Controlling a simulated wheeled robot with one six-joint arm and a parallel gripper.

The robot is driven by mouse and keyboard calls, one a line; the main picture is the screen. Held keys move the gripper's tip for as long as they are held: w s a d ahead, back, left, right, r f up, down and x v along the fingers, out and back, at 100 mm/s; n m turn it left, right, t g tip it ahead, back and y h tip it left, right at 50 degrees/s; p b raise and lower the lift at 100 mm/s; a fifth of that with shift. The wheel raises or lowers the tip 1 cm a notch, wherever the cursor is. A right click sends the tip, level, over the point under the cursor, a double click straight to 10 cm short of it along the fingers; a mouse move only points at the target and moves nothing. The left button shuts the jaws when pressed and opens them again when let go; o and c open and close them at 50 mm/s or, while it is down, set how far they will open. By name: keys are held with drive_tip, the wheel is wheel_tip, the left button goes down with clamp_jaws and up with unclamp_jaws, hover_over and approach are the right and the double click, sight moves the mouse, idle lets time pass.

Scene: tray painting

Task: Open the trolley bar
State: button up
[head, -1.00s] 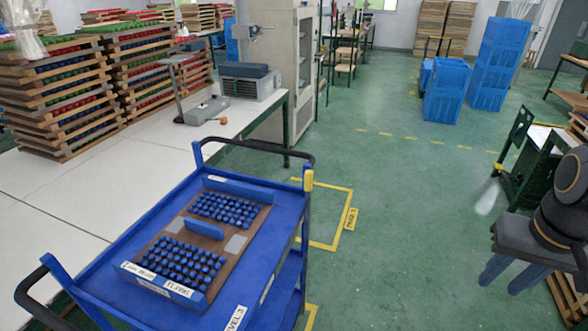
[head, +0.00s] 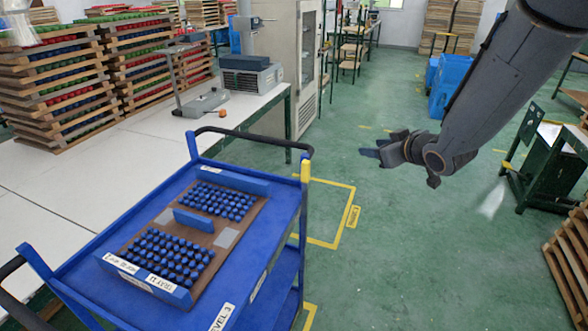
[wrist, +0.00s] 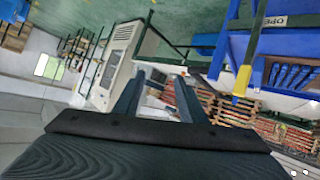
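The blue trolley (head: 262,230) stands at the left of the head view. A yellow piece (head: 305,171) sits at its far right corner post, beside the black curved handle (head: 262,137). In the wrist view the yellow piece (wrist: 243,80) is right of the fingers, below a label reading "OPE", partly cut off. I cannot tell which part is the bar that opens. My gripper (head: 369,153) is in the air right of that corner, fingers pointing left. In the wrist view my gripper (wrist: 158,95) has its two fingers apart, with nothing between them. It is apart from the trolley.
A tray (head: 225,239) with several dark blue pieces lies on the trolley top. A white table (head: 120,150) with stacked racks (head: 60,80) is at left. Blue crates (head: 448,85) and a green-framed cart (head: 540,165) stand at right. Green floor is clear between.

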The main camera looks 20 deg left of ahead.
sight(310, 165)
drive_tip(key=s+a+n+g+y+b, duration=0.1)
drive_tip(key=s+a+n+g+y, duration=0.1)
drive_tip(key=a, duration=0.4)
drive_tip(key=s+a+f+n+g+y+b, duration=0.1)
drive_tip(key=a+n+g+y, duration=0.1)
drive_tip(key=a+y, duration=0.3)
drive_tip(key=s+a+f+n+g+y+b, duration=0.1)
drive_tip(key=s+a+n+g+y, duration=0.1)
drive_tip(key=a, duration=0.5)
drive_tip(key=shift+s+f+n+g+y, duration=0.2)
drive_tip(key=shift+n+g+y, duration=0.1)
drive_tip(key=shift+n+y, duration=0.25)
drive_tip(key=shift+s+f+n+g+y, duration=0.15)
drive_tip(key=shift+n+g+y, duration=0.2)
drive_tip(key=shift+n, duration=0.4)
drive_tip(key=shift+m+g, duration=0.5)
drive_tip(key=shift+g, duration=0.25)
drive_tip(key=d+f, duration=0.1)
drive_tip(key=d+f+b, duration=0.1)
drive_tip(key=d, duration=0.1)
drive_tip(key=shift+d+f, duration=0.15)
drive_tip(key=shift+f, duration=0.05)
drive_tip(key=shift+s+d+f, duration=0.1)
drive_tip(key=shift+f, duration=0.1)
drive_tip(key=a+p, duration=0.2)
drive_tip(key=a, duration=0.5)
drive_tip(key=shift+w+a, duration=0.2)
drive_tip(key=shift+w, duration=0.05)
clamp_jaws()
